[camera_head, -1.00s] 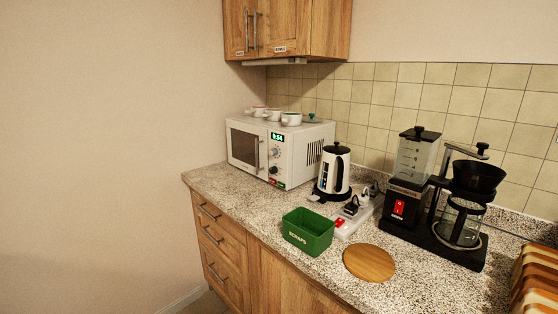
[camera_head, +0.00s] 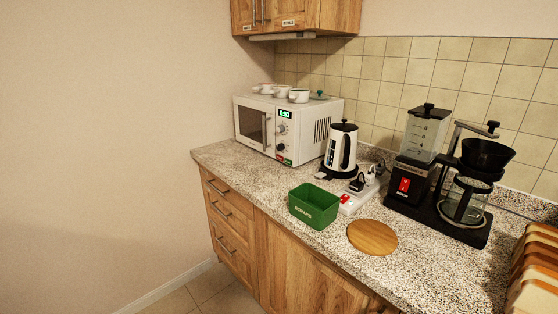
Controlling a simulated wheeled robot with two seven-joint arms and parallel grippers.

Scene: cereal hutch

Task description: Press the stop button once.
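The white microwave (camera_head: 298,104) stands at the back left of the counter, with its door shut. Its green display (camera_head: 285,114) is lit and seems to read 0:53. Two knobs sit below the display. Small red and green marks (camera_head: 280,159) show at the bottom of the control panel. They are too small to tell which one is the stop button. Neither of my grippers is in view.
Several cups (camera_head: 299,95) stand on the microwave. A kettle (camera_head: 341,150), a power strip (camera_head: 357,196), a green scraps bin (camera_head: 314,206), a round wooden board (camera_head: 372,237) and a coffee maker (camera_head: 445,180) occupy the counter (camera_head: 225,156). Floor shows at the lower left.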

